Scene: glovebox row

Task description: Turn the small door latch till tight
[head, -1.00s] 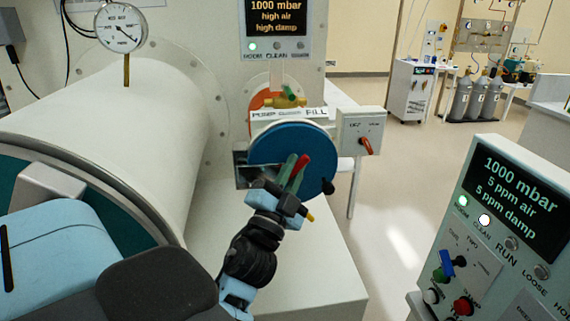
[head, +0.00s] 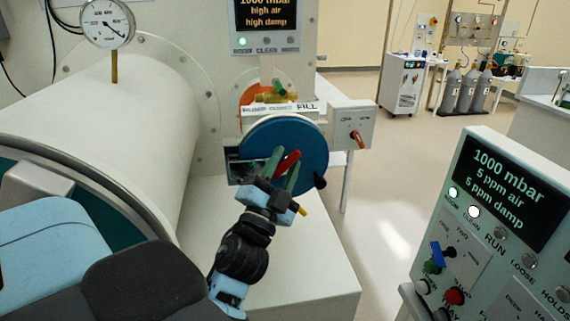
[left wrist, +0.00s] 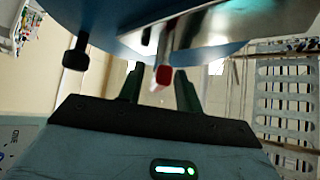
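The small door is a round blue disc (head: 312,145) on the end of the small antechamber. Its latch is a red-tipped handle (head: 289,161) across the door face, tilted up to the right. My left gripper (head: 281,170) is at the door, its green fingers on either side of the red handle. In the left wrist view, the latch's red end (left wrist: 165,75) shows between the two fingers (left wrist: 159,85), with gaps visible beside it. The gripper is open there; any contact with the handle is hard to tell. My right gripper is not in view.
A black knob (head: 320,181) sticks out at the door's lower right edge. A grey box with a red lever (head: 356,138) is right of the door. The big white cylinder (head: 125,120) is on the left. A control panel (head: 500,215) stands at the right.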

